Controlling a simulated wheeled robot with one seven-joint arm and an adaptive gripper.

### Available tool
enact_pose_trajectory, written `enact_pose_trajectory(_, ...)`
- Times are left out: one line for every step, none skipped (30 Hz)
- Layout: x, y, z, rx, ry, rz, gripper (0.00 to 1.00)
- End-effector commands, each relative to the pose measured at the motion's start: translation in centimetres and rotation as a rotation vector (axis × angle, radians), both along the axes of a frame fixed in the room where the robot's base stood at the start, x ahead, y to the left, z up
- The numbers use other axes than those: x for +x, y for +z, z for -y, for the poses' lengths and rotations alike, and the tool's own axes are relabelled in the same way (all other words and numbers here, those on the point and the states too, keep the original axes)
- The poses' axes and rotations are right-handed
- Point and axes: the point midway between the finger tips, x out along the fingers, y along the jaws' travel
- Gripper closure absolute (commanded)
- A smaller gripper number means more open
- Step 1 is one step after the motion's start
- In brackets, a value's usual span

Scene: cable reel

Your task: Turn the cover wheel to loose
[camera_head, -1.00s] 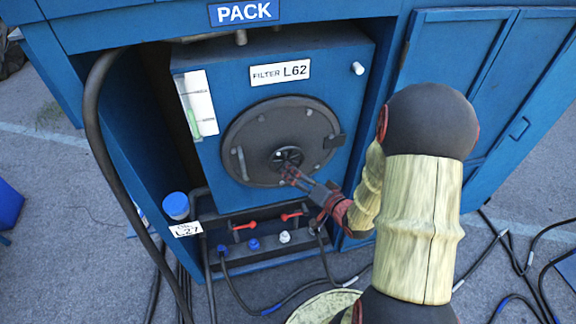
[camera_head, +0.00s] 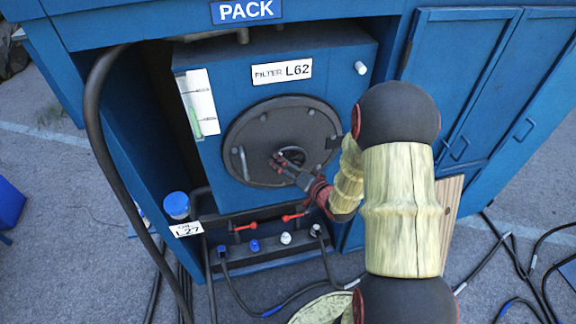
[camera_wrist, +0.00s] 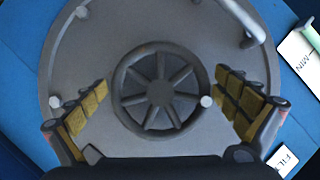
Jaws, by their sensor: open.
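The cover wheel (camera_wrist: 160,90) is a small dark spoked handwheel at the middle of a round grey cover (camera_wrist: 85,50), seen in the wrist view. A light knob sits on its rim at the right. My gripper (camera_wrist: 160,108) is open, one finger on each side of the wheel, with gaps between the fingers and the rim. Whether the fingertips reach the wheel's depth I cannot tell. In the head view my gripper (camera_head: 283,162) is in front of the round cover (camera_head: 265,115) and hides most of the wheel.
The cover is on a blue box labelled FILTER L62 (camera_head: 282,71). Below are red valve handles (camera_head: 294,216) and a hose manifold (camera_head: 262,252). A thick black hose (camera_head: 93,120) runs down the left. A bar handle (camera_head: 243,163) stands on the cover.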

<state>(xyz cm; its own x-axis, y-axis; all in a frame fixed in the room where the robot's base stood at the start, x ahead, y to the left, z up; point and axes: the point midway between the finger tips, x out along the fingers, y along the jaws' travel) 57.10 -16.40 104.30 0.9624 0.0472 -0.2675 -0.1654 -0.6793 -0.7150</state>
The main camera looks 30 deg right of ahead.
Motion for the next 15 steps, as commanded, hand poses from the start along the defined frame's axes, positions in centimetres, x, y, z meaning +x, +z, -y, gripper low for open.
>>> enact_pose_trajectory(-0.01,0.0,0.01,0.0,0.0,0.0,0.02)
enact_pose_trajectory(-0.02,0.0,0.01,0.0,0.0,0.0,0.03)
enact_pose_trajectory(-0.02,0.0,0.01,0.0,0.0,0.0,0.06)
enact_pose_trajectory(-0.02,0.0,0.01,0.0,0.0,0.0,0.07)
enact_pose_trajectory(-0.02,0.0,0.01,0.0,0.0,0.0,0.09)
enact_pose_trajectory(-0.02,-0.01,0.01,0.0,0.0,0.0,0.11)
enact_pose_trajectory(-0.03,-0.01,0.01,0.0,0.0,0.0,0.13)
enact_pose_trajectory(-0.03,-0.01,0.01,0.0,0.0,0.0,0.15)
enact_pose_trajectory(-0.04,-0.02,0.01,0.0,-0.001,-0.001,0.17)
enact_pose_trajectory(-0.04,-0.02,0.01,0.0,-0.001,-0.001,0.19)
enact_pose_trajectory(-0.04,-0.02,0.01,0.0,-0.001,-0.001,0.2)
enact_pose_trajectory(-0.04,-0.03,0.01,0.001,-0.001,-0.001,0.23)
enact_pose_trajectory(-0.04,-0.03,0.02,0.001,-0.001,-0.001,0.24)
enact_pose_trajectory(-0.04,-0.04,0.02,0.001,-0.001,-0.001,0.26)
enact_pose_trajectory(-0.05,-0.04,0.02,0.001,-0.001,-0.001,0.28)
